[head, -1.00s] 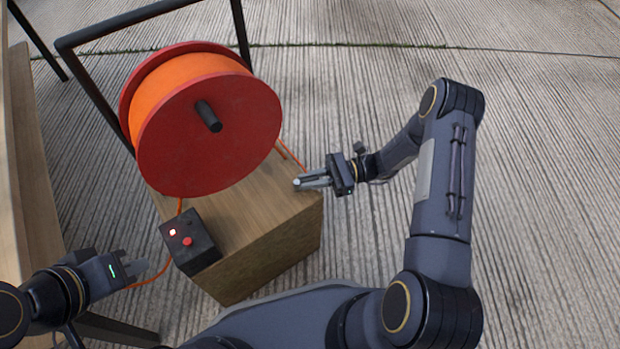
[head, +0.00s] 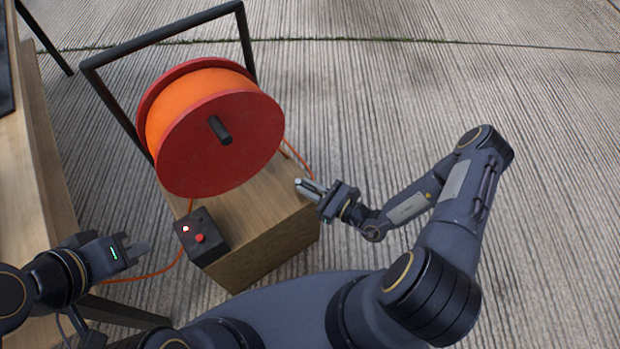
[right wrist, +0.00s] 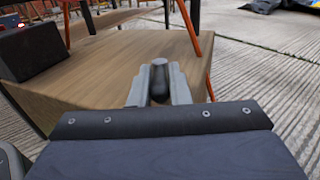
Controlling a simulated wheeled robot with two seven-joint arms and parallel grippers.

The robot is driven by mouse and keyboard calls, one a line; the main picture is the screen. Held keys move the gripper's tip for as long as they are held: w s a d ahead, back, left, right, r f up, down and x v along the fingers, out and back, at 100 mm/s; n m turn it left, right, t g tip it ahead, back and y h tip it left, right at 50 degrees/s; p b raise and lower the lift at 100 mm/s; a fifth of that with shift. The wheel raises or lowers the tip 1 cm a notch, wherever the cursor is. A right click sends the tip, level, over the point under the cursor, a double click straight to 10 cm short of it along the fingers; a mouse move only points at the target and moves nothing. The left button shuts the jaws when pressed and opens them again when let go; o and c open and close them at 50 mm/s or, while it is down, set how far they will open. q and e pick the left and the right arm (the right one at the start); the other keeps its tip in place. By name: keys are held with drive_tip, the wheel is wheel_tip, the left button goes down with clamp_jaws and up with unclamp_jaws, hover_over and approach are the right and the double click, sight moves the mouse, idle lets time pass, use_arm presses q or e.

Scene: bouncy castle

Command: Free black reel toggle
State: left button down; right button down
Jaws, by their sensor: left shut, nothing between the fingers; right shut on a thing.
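The red reel (head: 235,150) wound with orange cable (head: 190,92) hangs in a black frame above a wooden box (head: 262,215). A black stub (head: 219,130) sticks out of its face. My right gripper (head: 308,188) is at the box's right top edge. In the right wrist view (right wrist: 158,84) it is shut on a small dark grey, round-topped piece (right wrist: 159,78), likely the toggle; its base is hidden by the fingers. My left gripper (head: 136,249) is shut and empty, left of the black control box (head: 202,236).
The control box carries a red button (head: 199,238) and a lit switch (head: 186,229). A loose orange cable (head: 165,270) runs from it past my left gripper. Another orange line (head: 298,157) runs behind the box's right side. Ribbed concrete on the right (head: 400,100) is clear.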

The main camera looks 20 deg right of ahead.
drive_tip(key=m+h+p, duration=0.1)
drive_tip(key=t+h+p, duration=0.1)
drive_tip(key=m+t+h, duration=0.1)
drive_tip(key=shift+s+a+r+m+p, duration=0.25)
drive_tip(key=shift+s+a+m+p, duration=0.05)
drive_tip(key=shift+a+p, duration=0.1)
drive_tip(key=shift+s+a+f+m+t+h+p, duration=0.1)
drive_tip(key=shift+m+t+h+p, duration=0.4)
drive_tip(key=shift+h, duration=0.3)
drive_tip(key=shift+a+f+m+t+h+p, duration=0.1)
drive_tip(key=shift+m+t+h+p, duration=0.2)
drive_tip(key=shift+m+h+p, duration=0.35)
drive_tip(key=c, duration=1.4)
unclamp_jaws()
drive_tip(key=p+v, duration=0.1)
drive_tip(key=v, duration=0.6)
drive_tip(key=shift+s+d, duration=0.1)
drive_tip(key=shift+s, duration=0.25)
